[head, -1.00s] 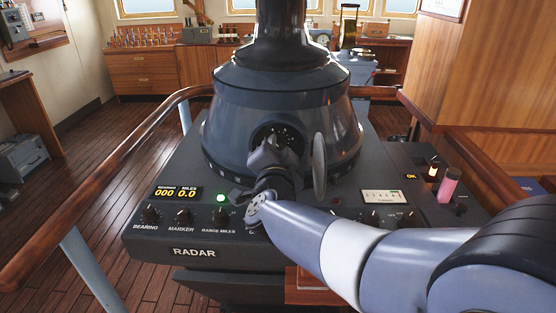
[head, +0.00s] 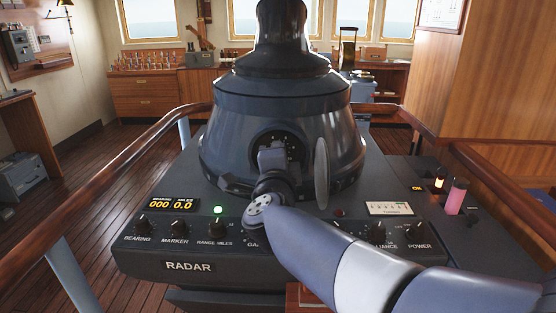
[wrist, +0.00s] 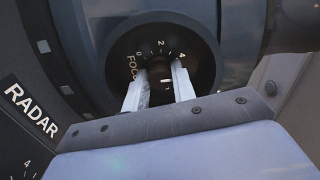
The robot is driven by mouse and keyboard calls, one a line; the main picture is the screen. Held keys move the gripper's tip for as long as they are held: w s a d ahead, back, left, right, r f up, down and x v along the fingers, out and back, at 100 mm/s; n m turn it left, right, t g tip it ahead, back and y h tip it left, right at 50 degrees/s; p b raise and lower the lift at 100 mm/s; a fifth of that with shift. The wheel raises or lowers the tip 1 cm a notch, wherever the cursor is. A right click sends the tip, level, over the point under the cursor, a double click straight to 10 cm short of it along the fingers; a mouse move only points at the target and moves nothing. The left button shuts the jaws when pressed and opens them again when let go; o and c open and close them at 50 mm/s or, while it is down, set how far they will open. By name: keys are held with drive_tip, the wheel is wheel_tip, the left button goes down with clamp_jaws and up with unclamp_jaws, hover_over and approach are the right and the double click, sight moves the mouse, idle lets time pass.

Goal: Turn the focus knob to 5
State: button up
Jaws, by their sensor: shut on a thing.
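The focus knob (wrist: 161,84) is a dark knob in a round recess on the radar's cone-shaped housing (head: 225,125). In the wrist view the dial around it shows 0, 2 and 4, with part of the word FOCUS at the left. My gripper (wrist: 160,92) is shut on the knob, one pale finger on each side. The knob's pointer is hard to make out, so I cannot tell its setting. In the head view my gripper (head: 274,155) reaches into the recess and hides most of the knob and dial.
The radar console (head: 150,255) carries several small knobs along its front edge, a lit green lamp (head: 218,210) and a number display (head: 174,204). A disc on edge (head: 321,172) stands just right of my wrist. A wooden handrail (head: 60,235) curves round the console.

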idle(0.4)
drive_tip(key=o, duration=1)
drive_tip(key=s, duration=1)
drive_tip(key=shift+s+a+p, duration=0.15)
drive_tip(key=shift+s+p, duration=0.25)
drive_tip(key=shift+w, duration=0.15)
drive_tip(key=w, duration=1)
drive_tip(key=shift+w+d, duration=0.2)
drive_tip(key=shift+w, duration=0.1)
drive_tip(key=shift+b, duration=0.3)
